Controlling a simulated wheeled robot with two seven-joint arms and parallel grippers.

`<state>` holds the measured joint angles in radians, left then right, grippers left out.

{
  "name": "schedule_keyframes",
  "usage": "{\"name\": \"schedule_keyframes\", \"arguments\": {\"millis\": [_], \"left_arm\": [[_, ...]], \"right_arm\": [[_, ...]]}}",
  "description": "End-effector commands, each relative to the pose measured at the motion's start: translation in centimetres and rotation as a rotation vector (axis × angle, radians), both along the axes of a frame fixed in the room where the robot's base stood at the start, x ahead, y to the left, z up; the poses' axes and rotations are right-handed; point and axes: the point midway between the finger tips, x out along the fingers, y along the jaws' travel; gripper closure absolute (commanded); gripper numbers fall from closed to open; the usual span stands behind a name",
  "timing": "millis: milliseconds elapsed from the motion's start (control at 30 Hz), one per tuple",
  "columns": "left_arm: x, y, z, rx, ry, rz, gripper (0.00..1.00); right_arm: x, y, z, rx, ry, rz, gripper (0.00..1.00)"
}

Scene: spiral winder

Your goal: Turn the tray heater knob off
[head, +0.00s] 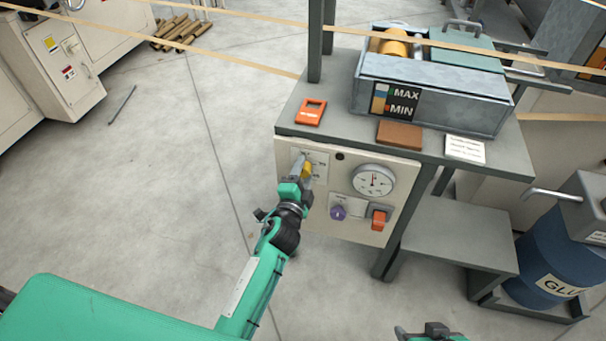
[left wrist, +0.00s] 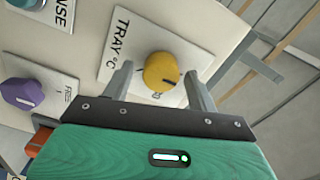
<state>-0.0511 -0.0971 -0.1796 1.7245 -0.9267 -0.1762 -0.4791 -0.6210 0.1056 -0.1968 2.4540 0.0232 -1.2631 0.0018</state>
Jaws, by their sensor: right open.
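The tray heater knob is a yellow round knob (left wrist: 162,72) on a white plate marked "TRAY °C" (left wrist: 118,35). In the head view the yellow knob (head: 308,170) sits at the upper left of the beige control panel (head: 350,232), partly hidden by my left gripper (head: 300,178). In the left wrist view my left gripper (left wrist: 158,82) is open, with one finger on each side of the knob and a visible gap on the left. A dark mark shows on the knob's lower part; its exact setting is hard to read. My right gripper (head: 432,332) is only partly in view at the bottom edge.
A purple knob (head: 338,212), an orange switch (head: 379,218) and a round gauge (head: 373,181) share the panel. Above it, the grey bench (head: 350,140) carries an orange device (head: 310,112), a brown block (head: 400,134) and the glue tray (head: 440,95).

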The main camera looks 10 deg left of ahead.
Motion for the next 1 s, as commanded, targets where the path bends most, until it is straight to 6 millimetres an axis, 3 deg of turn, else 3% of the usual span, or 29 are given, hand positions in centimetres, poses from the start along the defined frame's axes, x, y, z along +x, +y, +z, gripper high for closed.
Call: {"name": "schedule_keyframes", "arguments": {"millis": [200, 367, 1000], "left_arm": [[-0.2, 0.0, 0.0, 0.001, 0.000, 0.000, 0.41], [-1.8, 0.0, 0.0, 0.000, 0.001, 0.000, 0.41], [-12.2, 0.4, -0.1, -0.001, 0.001, 0.001, 0.41]], "right_arm": [[0.0, 0.0, 0.0, 0.000, 0.000, 0.000, 0.44], [-0.1, 0.0, 0.1, -0.001, 0.005, 0.000, 0.44], [0.1, 0.1, 0.0, 0.003, -0.010, 0.000, 0.44]]}}
